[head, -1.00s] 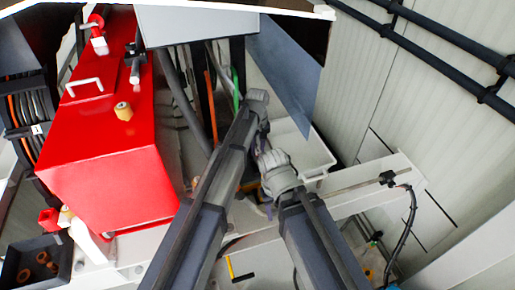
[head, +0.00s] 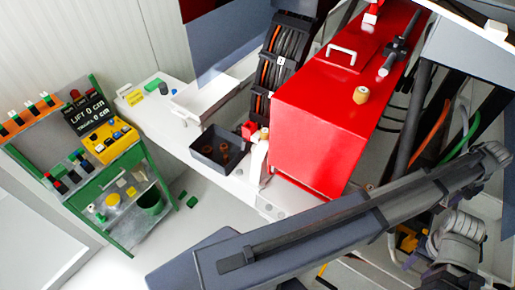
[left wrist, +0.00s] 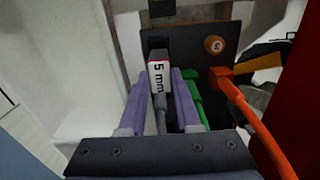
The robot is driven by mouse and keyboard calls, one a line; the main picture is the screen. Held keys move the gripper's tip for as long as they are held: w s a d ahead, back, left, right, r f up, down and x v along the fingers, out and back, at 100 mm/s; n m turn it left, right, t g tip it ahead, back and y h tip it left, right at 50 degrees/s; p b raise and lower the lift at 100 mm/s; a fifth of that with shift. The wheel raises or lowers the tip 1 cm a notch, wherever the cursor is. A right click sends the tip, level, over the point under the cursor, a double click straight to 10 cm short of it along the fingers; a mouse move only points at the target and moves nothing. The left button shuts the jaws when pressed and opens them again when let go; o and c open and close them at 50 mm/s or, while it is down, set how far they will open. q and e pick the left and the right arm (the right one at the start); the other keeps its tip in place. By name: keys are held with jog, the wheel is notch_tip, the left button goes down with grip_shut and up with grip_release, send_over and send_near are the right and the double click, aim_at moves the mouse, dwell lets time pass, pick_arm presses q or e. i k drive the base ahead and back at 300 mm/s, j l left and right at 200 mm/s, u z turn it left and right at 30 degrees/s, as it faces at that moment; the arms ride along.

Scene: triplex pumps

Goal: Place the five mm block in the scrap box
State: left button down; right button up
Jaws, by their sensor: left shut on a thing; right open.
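The five mm block (left wrist: 157,78) is dark with a white "5 mm" label. In the left wrist view it sits between the purple fingers of my left gripper (left wrist: 160,88), which is shut on it. A dark panel is right behind it; I cannot tell whether they touch. In the head view my left gripper (head: 484,182) is at the right, mostly hidden by its wrist, and the block cannot be made out. My right gripper (head: 440,275) is lower right, partly hidden; it is open. No box has a readable scrap label; candidates are a dark open box (head: 198,154) and a white tray (head: 188,113).
A red tank (head: 325,125) stands between my grippers and the boxes. A green-framed cart (head: 75,203) with a lift display is at the left. Orange (left wrist: 262,125) and green (left wrist: 196,105) hoses pass close beside my left gripper. The floor between cart and tank is mostly clear.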

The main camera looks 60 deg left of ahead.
aim_at(216, 159)
jog(key=k+j+z, duration=0.25)
jog(key=j, duration=0.2)
jog(key=k+j+z, duration=0.25)
jog(key=j, duration=0.2)
jog(key=k+j+z, duration=0.2)
jog(key=j, duration=0.2)
jog(key=k+j, duration=0.3)
jog(key=k, duration=0.2)
jog(key=k+j+u, duration=0.35)
jog(key=k+j, duration=0.3)
jog(key=j, duration=0.15)
jog(key=k+j+u, duration=0.1)
jog(key=j+u, duration=0.15)
jog(key=i+j+u, duration=0.15)
jog(key=i, duration=0.3)
